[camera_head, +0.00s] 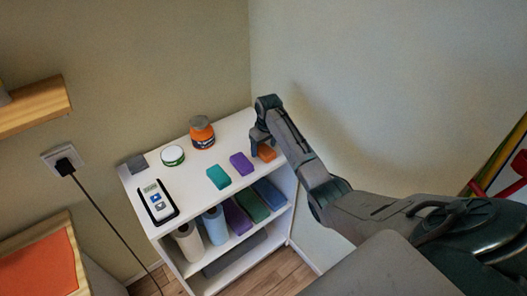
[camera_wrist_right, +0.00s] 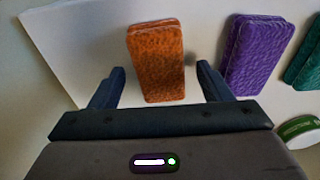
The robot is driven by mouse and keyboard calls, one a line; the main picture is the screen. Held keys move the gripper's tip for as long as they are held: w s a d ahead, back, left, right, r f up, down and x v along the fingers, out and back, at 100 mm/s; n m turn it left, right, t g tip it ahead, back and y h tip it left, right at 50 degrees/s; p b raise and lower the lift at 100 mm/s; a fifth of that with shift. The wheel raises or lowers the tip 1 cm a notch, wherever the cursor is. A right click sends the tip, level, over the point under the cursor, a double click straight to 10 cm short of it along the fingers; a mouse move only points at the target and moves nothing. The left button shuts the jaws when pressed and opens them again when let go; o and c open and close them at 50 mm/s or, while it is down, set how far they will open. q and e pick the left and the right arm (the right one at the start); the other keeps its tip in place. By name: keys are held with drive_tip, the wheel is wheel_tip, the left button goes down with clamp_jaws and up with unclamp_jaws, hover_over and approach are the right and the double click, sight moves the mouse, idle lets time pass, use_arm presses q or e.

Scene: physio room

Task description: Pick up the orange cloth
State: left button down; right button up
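The orange cloth (camera_head: 267,153) is a small folded block on the white shelf top, near its right end. In the right wrist view the orange cloth (camera_wrist_right: 157,62) lies ahead of and between the two fingers. My right gripper (camera_head: 257,142) is over the shelf top beside the cloth. In the right wrist view the right gripper (camera_wrist_right: 160,80) is open, with a finger on each side and clear gaps to the cloth. Whether the fingers are at the cloth's height is hard to tell. My left gripper is not in view.
A purple cloth (camera_head: 241,164) and a teal cloth (camera_head: 219,177) lie left of the orange one on the white shelf (camera_head: 195,187). An orange jar (camera_head: 202,133), a green-white tin (camera_head: 172,156) and a device (camera_head: 157,202) stand further left. Walls close the back and right.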

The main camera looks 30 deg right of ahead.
sight(263, 147)
drive_tip(key=c, duration=0.9)
drive_tip(key=shift+r+b, duration=0.4)
drive_tip(key=shift+r, duration=0.1)
wheel_tip(263, 147, up, 2)
drive_tip(key=shift+d+r+b, duration=0.1)
drive_tip(key=shift+r+b, duration=0.15)
drive_tip(key=shift+b, duration=0.55)
drive_tip(key=s+a+r, duration=0.1)
drive_tip(key=s+a, duration=0.9)
drive_tip(key=s, duration=0.2)
drive_tip(key=shift+a+r, duration=0.25)
drive_tip(key=shift+a, duration=0.05)
